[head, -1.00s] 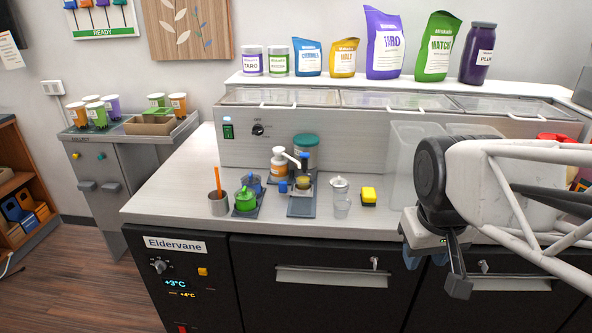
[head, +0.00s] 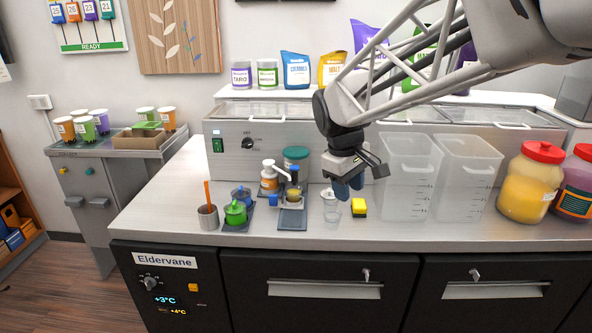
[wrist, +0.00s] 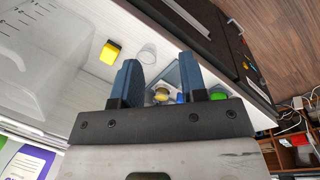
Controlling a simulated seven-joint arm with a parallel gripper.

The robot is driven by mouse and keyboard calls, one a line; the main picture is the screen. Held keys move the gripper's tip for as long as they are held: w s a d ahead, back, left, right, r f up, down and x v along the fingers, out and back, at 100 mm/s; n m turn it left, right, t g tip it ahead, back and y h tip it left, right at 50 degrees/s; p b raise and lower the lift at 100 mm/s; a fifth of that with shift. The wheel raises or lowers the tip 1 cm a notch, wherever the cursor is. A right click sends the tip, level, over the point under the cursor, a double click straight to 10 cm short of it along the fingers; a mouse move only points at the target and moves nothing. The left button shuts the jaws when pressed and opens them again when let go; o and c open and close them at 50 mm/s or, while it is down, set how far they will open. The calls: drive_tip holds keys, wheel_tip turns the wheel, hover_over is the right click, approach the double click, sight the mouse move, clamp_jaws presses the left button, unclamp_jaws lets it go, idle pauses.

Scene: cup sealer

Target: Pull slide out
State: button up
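Which part is the slide is too small to tell. In the wrist view the sealer (wrist: 162,95) shows between and beyond my fingers, partly hidden by the gripper body. My gripper (head: 349,187) hangs above the counter to the right of the sealer, apart from it. In the wrist view my gripper (wrist: 157,72) has its two blue fingers spread with nothing between them.
A clear cup (head: 331,206) and yellow sponge (head: 359,208) stand close below my gripper. Clear bins (head: 408,185) stand to the right. The counter's front strip is clear.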

drive_tip(key=w+a+f+n+h, duration=0.1)
drive_tip(key=w+a+f+n, duration=0.35)
drive_tip(key=w+a, duration=0.75)
drive_tip(key=n+h, duration=0.2)
drive_tip(key=n, duration=0.3)
hover_over(272, 195)
drive_tip(key=a, duration=0.3)
wheel_tip(272, 195, down, 7)
drive_tip(key=shift+d+g, duration=0.15)
drive_tip(key=shift+g, duration=0.15)
drive_tip(key=shift+x, duration=3.9)
drive_tip(key=shift+c, duration=0.3)
clamp_jaws()
